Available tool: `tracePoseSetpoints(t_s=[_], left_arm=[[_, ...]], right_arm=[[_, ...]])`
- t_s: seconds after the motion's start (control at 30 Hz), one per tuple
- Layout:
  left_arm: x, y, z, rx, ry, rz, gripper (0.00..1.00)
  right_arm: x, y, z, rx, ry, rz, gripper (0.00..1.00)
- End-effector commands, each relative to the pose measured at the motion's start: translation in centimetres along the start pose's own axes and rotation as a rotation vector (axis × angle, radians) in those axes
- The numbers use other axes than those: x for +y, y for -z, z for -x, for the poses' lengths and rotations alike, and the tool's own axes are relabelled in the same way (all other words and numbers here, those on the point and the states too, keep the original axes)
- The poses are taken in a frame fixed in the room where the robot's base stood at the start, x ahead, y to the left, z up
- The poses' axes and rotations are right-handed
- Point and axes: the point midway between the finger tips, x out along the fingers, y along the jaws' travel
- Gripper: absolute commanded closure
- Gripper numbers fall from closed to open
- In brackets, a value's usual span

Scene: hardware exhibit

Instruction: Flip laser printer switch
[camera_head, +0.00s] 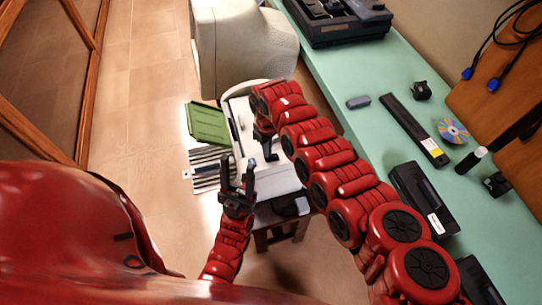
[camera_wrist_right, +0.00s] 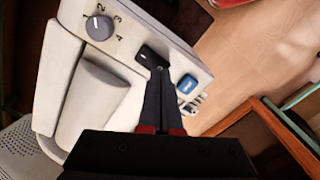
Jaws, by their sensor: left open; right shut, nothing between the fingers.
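The pale printer (camera_head: 283,178) stands on a small dark stand, partly covered by my right arm in the head view. In the right wrist view its cream panel (camera_wrist_right: 128,48) carries a grey dial (camera_wrist_right: 99,27) marked with numbers, a black switch (camera_wrist_right: 148,57) and a blue button (camera_wrist_right: 187,84). My right gripper (camera_wrist_right: 160,72) is shut and empty, its tips at the near end of the black switch; I cannot tell whether they touch. It also shows over the printer in the head view (camera_head: 264,138). My left gripper (camera_head: 237,168) is open and empty at the printer's left front side.
A green crate (camera_head: 207,124) and striped items (camera_head: 208,168) lie left of the printer. A large cream machine (camera_head: 246,47) stands behind it. The teal counter (camera_head: 365,85) at right holds a black case (camera_head: 424,198), a disc (camera_head: 453,130) and other small items. The floor at left is clear.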

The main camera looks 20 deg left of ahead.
Motion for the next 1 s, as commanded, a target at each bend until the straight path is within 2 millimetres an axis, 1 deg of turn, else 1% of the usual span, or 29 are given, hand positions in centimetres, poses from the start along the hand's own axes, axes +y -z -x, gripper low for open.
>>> tracePoseSetpoints(t_s=[1.0], left_arm=[[0.1, -0.2, 1.2, 0.000, 0.000, 0.000, 0.50]], right_arm=[[0.0, 0.0, -1.3, 0.000, 0.000, 0.000, 1.00]])
